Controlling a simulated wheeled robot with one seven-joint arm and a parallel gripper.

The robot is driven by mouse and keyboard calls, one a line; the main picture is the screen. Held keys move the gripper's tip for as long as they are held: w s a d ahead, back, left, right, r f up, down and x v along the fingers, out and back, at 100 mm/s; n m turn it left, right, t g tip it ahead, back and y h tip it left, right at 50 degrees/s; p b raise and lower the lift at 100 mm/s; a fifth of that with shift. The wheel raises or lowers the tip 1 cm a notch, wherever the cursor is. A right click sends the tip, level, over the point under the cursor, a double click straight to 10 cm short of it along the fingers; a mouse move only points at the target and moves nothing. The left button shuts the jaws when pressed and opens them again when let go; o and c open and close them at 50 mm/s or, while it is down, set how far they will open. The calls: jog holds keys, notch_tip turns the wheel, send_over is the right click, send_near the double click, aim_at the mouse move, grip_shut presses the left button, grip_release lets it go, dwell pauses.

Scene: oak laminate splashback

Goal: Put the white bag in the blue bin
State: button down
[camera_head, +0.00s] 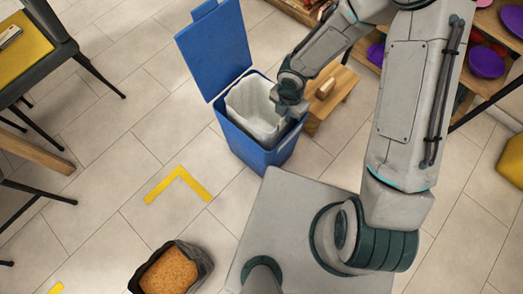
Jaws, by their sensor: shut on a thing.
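The blue bin (268,158) stands on the tiled floor at the upper middle, with its blue lid (216,50) swung open behind it. The white bag (250,108) sits inside the bin's opening, below or about level with the rim, with its mouth open upward. My gripper (287,108) reaches down from the upper right over the right side of the opening. It is shut on the bag at the bag's right edge. The fingertips are small and partly hidden, and I cannot tell whether the bag touches the bin's bottom.
A small wooden stool or box (330,95) stands right of the bin. A dark container with a brown top (170,270) is at the bottom. Yellow tape (180,180) marks the floor. Chairs stand at left; shelves with purple bowls (486,62) at right. Floor left of the bin is clear.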

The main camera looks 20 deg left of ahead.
notch_tip(320, 180, down, 10)
jog(key=b, duration=0.5)
jog(key=shift+f, duration=0.15)
jog(key=shift+f+b, duration=0.25)
jog(key=shift+b, duration=0.05)
jog(key=c, duration=1.8)
grip_release()
jog(key=shift+r, duration=0.1)
jog(key=shift+c, duration=0.2)
